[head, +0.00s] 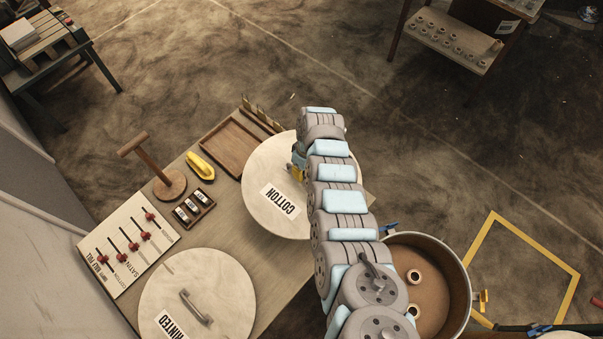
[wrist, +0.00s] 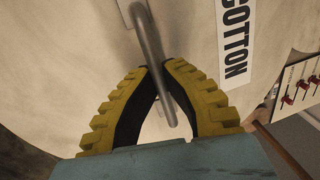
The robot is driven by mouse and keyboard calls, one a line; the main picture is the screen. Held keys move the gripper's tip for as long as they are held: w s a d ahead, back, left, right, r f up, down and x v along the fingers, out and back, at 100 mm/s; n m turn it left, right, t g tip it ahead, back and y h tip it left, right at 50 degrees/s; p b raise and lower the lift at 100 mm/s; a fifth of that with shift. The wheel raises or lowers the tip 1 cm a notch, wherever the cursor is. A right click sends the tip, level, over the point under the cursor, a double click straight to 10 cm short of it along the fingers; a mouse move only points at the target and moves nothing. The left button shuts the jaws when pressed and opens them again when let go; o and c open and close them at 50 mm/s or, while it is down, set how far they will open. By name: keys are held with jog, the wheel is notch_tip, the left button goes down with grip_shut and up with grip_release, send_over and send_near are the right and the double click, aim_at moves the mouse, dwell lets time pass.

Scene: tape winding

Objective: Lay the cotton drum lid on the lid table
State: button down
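The cotton drum lid (head: 262,172) is a pale round disc labelled COTTON, over the right part of the lid table (head: 233,249). I cannot tell whether it touches the tabletop or hangs just above it. In the wrist view, the lid (wrist: 85,65) fills most of the picture. My gripper (wrist: 162,68) has its yellow, black-lined fingers drawn together around the lid's grey bar handle (wrist: 152,50). In the head view, my gripper (head: 297,174) is over the lid's middle, mostly hidden by my arm.
A second lid (head: 215,280), labelled PRINTED, lies at the table's near end. A wooden tray (head: 232,150), yellow tool (head: 200,166), wooden stand (head: 168,184) and slider board (head: 125,240) share the tabletop. An open drum (head: 432,290) with spools inside stands right of the table.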

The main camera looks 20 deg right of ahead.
jog(key=shift+f+b, duration=7.55)
jog(key=shift+f, duration=0.4)
jog(key=c, duration=1.2)
grip_release()
jog(key=shift+o, duration=0.2)
jog(key=shift+w+d+r, duration=0.15)
jog(key=shift+d+r, duration=0.2)
jog(key=shift+r, duration=1.6)
jog(key=shift+w+d+r, duration=0.2)
jog(key=shift+d+r, duration=0.1)
jog(key=shift+r, duration=1.7)
jog(key=shift+w+d+r, duration=0.15)
jog(key=shift+d+r, duration=0.2)
jog(key=shift+r, duration=1.6)
